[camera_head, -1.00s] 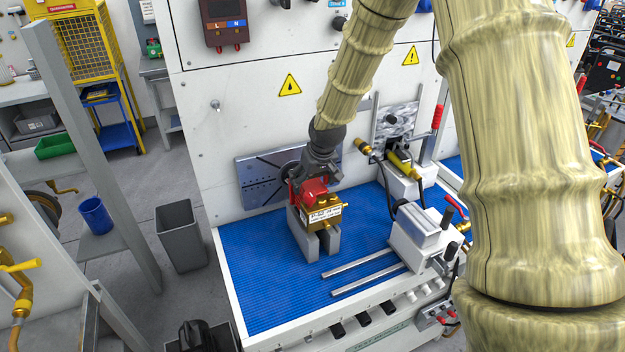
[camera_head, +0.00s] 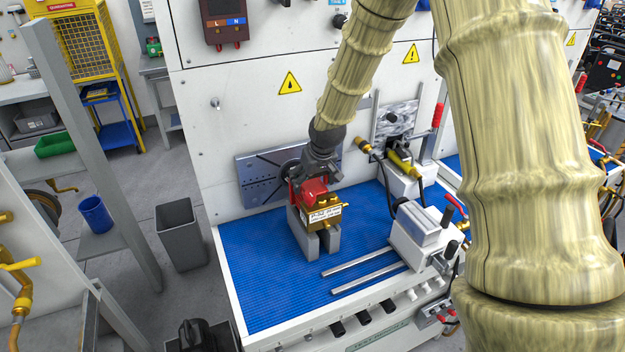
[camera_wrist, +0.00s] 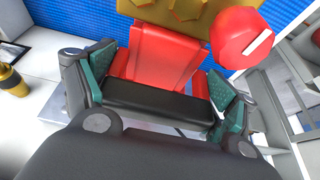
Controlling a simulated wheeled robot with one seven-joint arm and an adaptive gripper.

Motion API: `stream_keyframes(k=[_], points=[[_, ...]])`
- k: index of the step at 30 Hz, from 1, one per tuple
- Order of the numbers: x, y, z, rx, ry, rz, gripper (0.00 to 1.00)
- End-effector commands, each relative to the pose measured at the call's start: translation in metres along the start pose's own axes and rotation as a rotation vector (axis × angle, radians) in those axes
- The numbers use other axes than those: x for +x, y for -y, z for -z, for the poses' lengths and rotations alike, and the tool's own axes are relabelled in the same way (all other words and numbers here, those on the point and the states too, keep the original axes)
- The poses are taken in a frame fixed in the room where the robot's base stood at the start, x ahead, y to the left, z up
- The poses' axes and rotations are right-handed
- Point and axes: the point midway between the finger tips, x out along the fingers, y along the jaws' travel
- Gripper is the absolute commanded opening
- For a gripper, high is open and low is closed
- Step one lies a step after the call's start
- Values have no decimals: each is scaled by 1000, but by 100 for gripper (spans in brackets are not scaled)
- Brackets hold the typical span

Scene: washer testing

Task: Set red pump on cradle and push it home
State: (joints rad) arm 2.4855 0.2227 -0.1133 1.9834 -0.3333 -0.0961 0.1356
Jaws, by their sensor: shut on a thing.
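The red pump (camera_head: 314,187) has a red body and a brass head (camera_head: 322,214) with a pale label. It sits on the grey cradle (camera_head: 299,238), a block with upright sides on the blue mat. My gripper (camera_head: 309,178) reaches it from above and behind and is shut on its red body. In the wrist view, the teal-padded fingers (camera_wrist: 157,92) stand on both sides of the red pump (camera_wrist: 164,45). Its brass head (camera_wrist: 188,8) and a red round knob (camera_wrist: 243,34) lie beyond. The contact between pump and cradle is partly hidden.
A slotted grey plate (camera_head: 262,178) stands on the bench wall behind the cradle. Two metal rails (camera_head: 357,263) lead to a white clamp unit (camera_head: 415,240) at right. Brass fittings (camera_head: 403,165) stand behind it. The blue mat (camera_head: 262,274) is clear at front left.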

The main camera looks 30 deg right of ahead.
Motion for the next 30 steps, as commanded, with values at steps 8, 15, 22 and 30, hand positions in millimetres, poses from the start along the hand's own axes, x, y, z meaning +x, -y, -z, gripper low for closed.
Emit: stream_keyframes(k=[8,15,22,30], points=[[0,0,2,-1,-7,0,28],[3,0,1,-1,-7,0,28],[5,0,0,-1,-6,0,28],[6,0,0,-1,-6,0,28]])
